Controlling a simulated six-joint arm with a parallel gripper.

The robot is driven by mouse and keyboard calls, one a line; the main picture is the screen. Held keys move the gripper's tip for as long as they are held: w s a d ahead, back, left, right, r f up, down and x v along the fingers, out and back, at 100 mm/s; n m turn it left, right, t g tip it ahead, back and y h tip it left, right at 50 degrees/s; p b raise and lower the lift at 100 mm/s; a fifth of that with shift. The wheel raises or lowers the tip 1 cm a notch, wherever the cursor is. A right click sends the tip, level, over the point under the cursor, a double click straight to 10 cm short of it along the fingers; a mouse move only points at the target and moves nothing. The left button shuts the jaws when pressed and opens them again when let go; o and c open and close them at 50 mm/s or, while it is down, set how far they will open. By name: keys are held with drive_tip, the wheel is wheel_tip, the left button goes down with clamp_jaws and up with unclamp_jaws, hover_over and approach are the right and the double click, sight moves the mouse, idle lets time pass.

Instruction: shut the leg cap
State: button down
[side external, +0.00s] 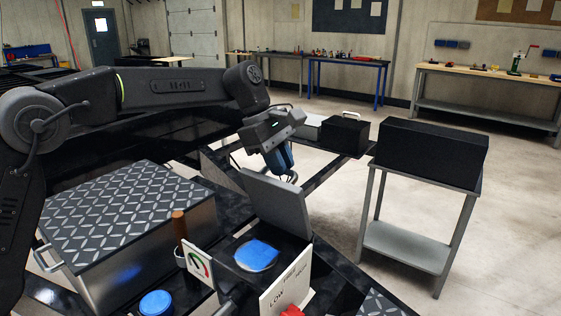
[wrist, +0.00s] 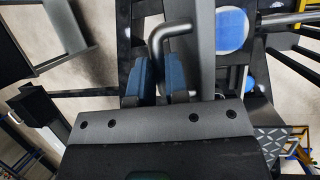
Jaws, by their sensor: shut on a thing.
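The leg cap looks to be the grey flat lid (side external: 277,201), which stands steeply raised at the back of a black box with a round blue pad (side external: 256,256) on top. In the wrist view the lid shows nearly edge-on as a grey strip (wrist: 201,45), with a bent grey handle (wrist: 168,30) on its left. My gripper (side external: 283,172) is behind the lid, its blue fingers pointing down and partly hidden by it. In the wrist view my gripper (wrist: 162,90) has the handle's end between its fingers and is shut on it.
A white panel marked LOW (side external: 286,285) with a red knob (side external: 293,311) fronts the box. A brown upright grip (side external: 180,225), a gauge card (side external: 199,266) and a blue button (side external: 156,303) stand to the left. A black case (side external: 431,152) rests on a grey stand at right.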

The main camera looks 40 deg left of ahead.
drive_tip(key=shift+s, duration=0.1)
drive_tip(key=shift+s+f+t, duration=0.1)
drive_tip(key=shift+s+t, duration=0.6)
drive_tip(key=shift+s, duration=0.45)
drive_tip(key=s+f+m+t, duration=0.1)
drive_tip(key=s+f+t, duration=0.2)
drive_tip(key=s+f, duration=0.7)
drive_tip(key=shift+s+f, duration=0.4)
drive_tip(key=shift+s, duration=0.75)
drive_tip(key=c, duration=1.1)
unclamp_jaws()
drive_tip(key=shift+r, duration=0.15)
drive_tip(key=v, duration=1.3)
drive_tip(key=shift+s+a+r, duration=0.15)
drive_tip(key=shift+s+a, duration=0.05)
drive_tip(key=shift+s, duration=0.05)
